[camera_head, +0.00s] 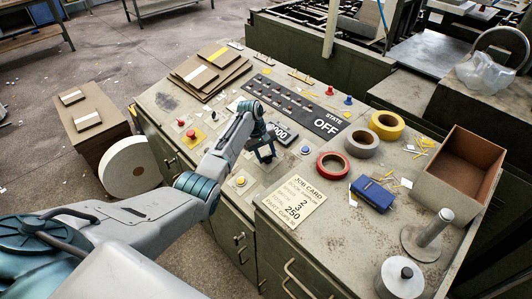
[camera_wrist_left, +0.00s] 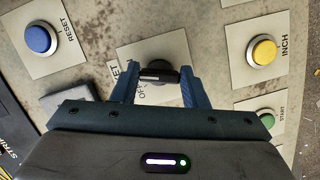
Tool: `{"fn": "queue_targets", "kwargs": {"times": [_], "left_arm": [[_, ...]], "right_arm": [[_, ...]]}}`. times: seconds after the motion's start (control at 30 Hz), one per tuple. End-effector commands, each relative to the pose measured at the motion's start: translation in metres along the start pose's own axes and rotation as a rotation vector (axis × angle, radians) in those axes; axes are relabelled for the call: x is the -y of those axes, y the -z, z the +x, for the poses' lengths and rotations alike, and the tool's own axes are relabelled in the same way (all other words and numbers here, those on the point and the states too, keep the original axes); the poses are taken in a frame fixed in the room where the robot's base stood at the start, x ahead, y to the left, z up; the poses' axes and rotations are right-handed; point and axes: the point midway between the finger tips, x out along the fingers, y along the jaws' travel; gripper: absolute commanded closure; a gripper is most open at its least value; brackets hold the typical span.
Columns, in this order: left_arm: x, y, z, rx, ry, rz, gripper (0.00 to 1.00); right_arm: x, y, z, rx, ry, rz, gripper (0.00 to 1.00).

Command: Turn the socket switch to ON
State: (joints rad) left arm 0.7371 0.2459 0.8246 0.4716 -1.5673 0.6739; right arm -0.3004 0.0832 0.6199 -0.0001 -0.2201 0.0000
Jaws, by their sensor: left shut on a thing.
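The socket switch (camera_wrist_left: 157,64) is a round dark knob with a pale bar, on a light plate (camera_wrist_left: 142,46) in the left wrist view. The plate's lettering is partly covered; "KET" and "OFF" can be read. My left gripper (camera_wrist_left: 159,80) is shut on the knob, with a blue finger on each side. In the head view my left gripper (camera_head: 265,153) is down at the sloping panel and hides the switch. The state board (camera_head: 325,125) behind it reads "STATE OFF". My right gripper is not in view.
The wrist view shows a blue RESET button (camera_wrist_left: 38,39), a yellow INCH button (camera_wrist_left: 262,51) and a green START button (camera_wrist_left: 265,118) close around. A red tape roll (camera_head: 332,165), a job card (camera_head: 294,200) and a brown box (camera_head: 462,165) lie to the right.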

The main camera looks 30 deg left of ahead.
Motion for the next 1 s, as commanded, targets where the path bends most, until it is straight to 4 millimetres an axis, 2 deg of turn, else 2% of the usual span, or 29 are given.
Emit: {"fn": "queue_targets", "kwargs": {"times": [0.4, 0.9, 0.93, 1.0], "left_arm": [[-0.0007, 0.0008, -0.0014, -0.003, 0.041, 0.154, 0.83], [-0.0008, 0.0013, -0.0017, -0.005, 0.045, 0.17, 0.83], [-0.0008, 0.0013, -0.0018, -0.005, 0.045, 0.17, 0.54], [-0.0008, 0.0011, -0.0016, -0.004, 0.045, 0.17, 0.4]], "right_arm": [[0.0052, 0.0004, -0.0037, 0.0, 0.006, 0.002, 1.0], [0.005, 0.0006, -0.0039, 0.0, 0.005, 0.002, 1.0], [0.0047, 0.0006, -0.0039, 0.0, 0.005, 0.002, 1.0], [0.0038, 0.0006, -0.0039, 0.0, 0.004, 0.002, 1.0]]}}
